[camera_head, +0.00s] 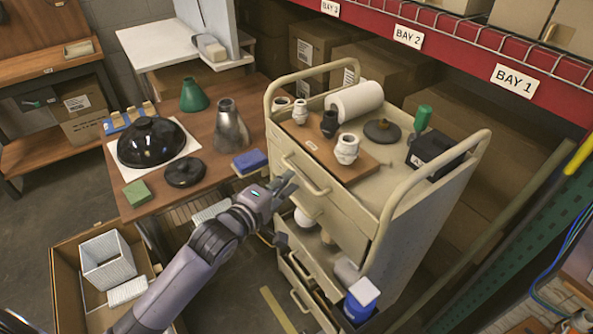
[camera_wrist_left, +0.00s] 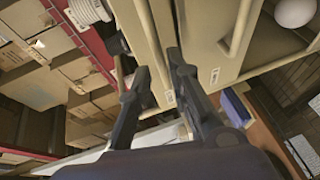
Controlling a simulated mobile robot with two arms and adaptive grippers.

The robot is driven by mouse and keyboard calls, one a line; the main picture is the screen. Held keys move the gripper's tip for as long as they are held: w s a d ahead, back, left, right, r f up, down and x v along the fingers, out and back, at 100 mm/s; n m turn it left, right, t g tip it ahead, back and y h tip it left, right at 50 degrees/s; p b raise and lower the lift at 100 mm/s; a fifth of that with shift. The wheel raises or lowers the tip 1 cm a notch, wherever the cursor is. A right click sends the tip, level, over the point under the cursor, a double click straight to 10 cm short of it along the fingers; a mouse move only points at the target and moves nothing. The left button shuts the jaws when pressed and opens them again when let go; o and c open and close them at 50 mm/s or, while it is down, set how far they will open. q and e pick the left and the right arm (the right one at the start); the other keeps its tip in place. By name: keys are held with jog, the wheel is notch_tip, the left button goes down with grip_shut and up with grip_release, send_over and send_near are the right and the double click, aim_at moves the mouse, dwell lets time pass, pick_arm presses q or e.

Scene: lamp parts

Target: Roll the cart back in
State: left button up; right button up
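The cart (camera_head: 428,233) is a beige trolley with rails on both sides, standing to the right of the wooden workbench, below the red rack. A drawer handle (camera_head: 303,175) crosses its upper front, and lower drawers stand partly open. My left gripper (camera_head: 287,187) is at the cart's front left side, close to that handle. In the left wrist view the two fingers (camera_wrist_left: 160,75) are apart, with a beige part of the cart (camera_wrist_left: 151,40) showing between or behind them. I cannot tell whether they touch it. My right gripper is not in view.
The cart top carries a board (camera_head: 325,150) with several small sockets, a paper roll (camera_head: 354,101) and a black box (camera_head: 436,155). An open carton (camera_head: 70,285) stands on the floor at left.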

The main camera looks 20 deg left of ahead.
aim_at(297, 173)
pick_arm(q)
jog(key=x, duration=0.5)
jog(key=shift+w, duration=0.1)
jog(key=shift+c, duration=0.4)
grip_shut()
